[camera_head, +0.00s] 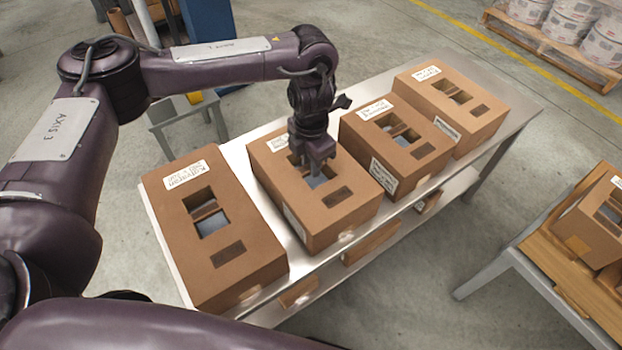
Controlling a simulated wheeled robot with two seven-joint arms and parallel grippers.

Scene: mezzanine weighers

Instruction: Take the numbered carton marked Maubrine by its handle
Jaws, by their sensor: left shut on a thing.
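Four brown cartons stand in a row on a metal table (228,158). Each has a white label and a top opening; a handle strip crosses the openings that show clearly. My left gripper (316,172) points down into the opening of the second carton from the left (345,212) and is shut on its handle, which the jaws mostly hide. That carton's label (279,143) is partly covered by my wrist, so I cannot read its name. The carton still appears to rest on the table. My right gripper is not in view.
The left carton (215,265) stands close by. The third carton (412,165) and the fourth carton (470,125) stand to the right. More cartons sit on the lower shelf (398,232). A wooden-topped stand (565,270) holds another carton at right. A pallet of tubs is at upper right.

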